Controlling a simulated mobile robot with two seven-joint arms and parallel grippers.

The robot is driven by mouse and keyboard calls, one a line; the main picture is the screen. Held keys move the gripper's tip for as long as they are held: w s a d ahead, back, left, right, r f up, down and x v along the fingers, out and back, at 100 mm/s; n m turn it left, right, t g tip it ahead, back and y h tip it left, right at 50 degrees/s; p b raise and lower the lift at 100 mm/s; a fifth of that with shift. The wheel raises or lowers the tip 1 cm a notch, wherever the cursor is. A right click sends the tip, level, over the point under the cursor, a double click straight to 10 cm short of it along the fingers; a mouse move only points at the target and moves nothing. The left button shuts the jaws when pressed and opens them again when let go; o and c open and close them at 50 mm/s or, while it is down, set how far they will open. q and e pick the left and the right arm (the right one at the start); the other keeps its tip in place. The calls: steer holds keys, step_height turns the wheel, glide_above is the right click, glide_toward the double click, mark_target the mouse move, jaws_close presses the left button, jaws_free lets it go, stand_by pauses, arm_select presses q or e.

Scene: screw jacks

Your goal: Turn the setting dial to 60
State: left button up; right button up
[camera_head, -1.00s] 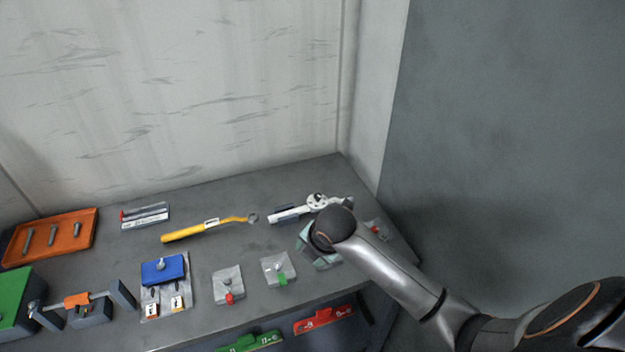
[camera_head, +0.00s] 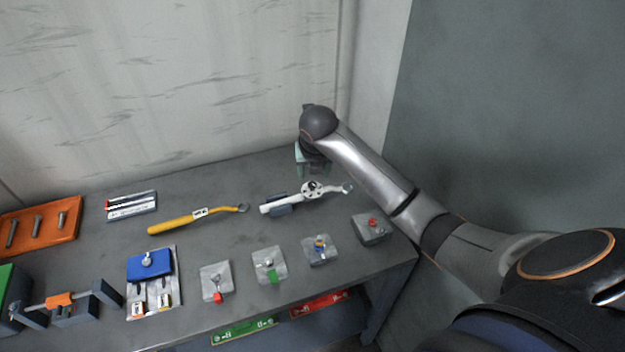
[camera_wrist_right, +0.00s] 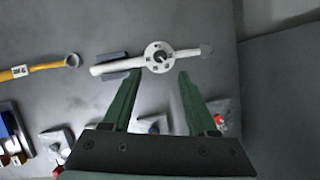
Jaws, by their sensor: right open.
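A white wrench-like tool (camera_head: 290,198) lies on the bench with a round white dial (camera_head: 311,188) near its right end. In the right wrist view the dial (camera_wrist_right: 158,57) shows a dark centre knob and small dark marks around its face; I cannot read a value. My right gripper (camera_wrist_right: 160,74) is open and empty. Its two green fingers point toward the dial, one on each side of it in the wrist view, apart from it. In the head view the gripper (camera_head: 312,165) hangs above the bench just behind the dial, partly hidden by its own arm. My left gripper is not in view.
A yellow-handled tool (camera_head: 185,220) lies left of the white tool, whose handle rests in a grey block (camera_head: 283,207). Several small plates with knobs stand along the front, including one with a red knob (camera_head: 371,228). The wall (camera_head: 200,80) rises behind the bench.

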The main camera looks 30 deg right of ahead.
mark_target(312, 184)
steer(key=x, duration=0.7)
steer(key=shift+w+f, duration=0.1)
steer(key=shift+w, duration=0.05)
jaws_close()
stand_by(0.4)
